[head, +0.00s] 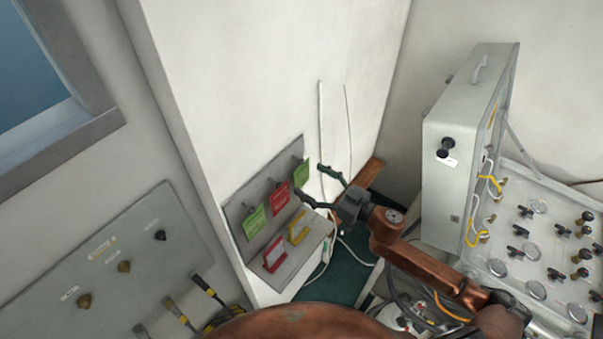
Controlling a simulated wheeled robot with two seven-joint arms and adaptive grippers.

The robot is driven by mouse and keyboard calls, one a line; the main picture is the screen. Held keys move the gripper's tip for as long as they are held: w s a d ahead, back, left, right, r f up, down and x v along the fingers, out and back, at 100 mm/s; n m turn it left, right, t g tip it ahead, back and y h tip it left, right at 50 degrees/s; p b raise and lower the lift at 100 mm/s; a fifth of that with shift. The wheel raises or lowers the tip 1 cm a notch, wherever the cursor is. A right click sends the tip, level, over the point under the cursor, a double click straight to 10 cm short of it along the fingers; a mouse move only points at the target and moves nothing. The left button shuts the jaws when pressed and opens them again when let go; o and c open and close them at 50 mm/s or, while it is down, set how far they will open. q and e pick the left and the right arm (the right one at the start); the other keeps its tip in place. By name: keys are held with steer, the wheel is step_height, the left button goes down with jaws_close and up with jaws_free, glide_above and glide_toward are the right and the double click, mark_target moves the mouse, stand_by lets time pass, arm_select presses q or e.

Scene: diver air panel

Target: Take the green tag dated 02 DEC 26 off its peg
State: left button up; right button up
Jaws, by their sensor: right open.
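A grey tag board (236,212) on the white wall carries several coloured tags. One green tag (254,222) hangs at its left and another green tag (301,173) hangs at its upper right. The printing is too small to read, so I cannot tell which is dated 02 DEC 26. A red tag (279,198) hangs between them. My right gripper (309,181) is open and empty, coming from the right, with its fingertips close to the right green tag. I cannot tell whether they touch. My left gripper is not in view.
A grey case (455,165) and gauge panel (540,230) stand right. A panel with knobs (115,260) is at left. Cables and hoses lie below my right arm.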

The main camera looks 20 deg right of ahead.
steer(key=shift+w+a, duration=0.5)
steer(key=shift+w, duration=0.05)
steer(key=shift+f, duration=0.1)
steer(key=shift+c, duration=0.7)
steer(key=c, duration=0.9)
steer(key=shift+r, duration=0.2)
steer(key=shift+s+d, duration=0.15)
steer(key=b+v, duration=0.3)
steer(key=v, duration=1.4)
steer(key=shift+s+d+b, duration=0.2)
steer(key=shift+s+b, duration=0.1)
steer(key=shift+b, duration=0.1)
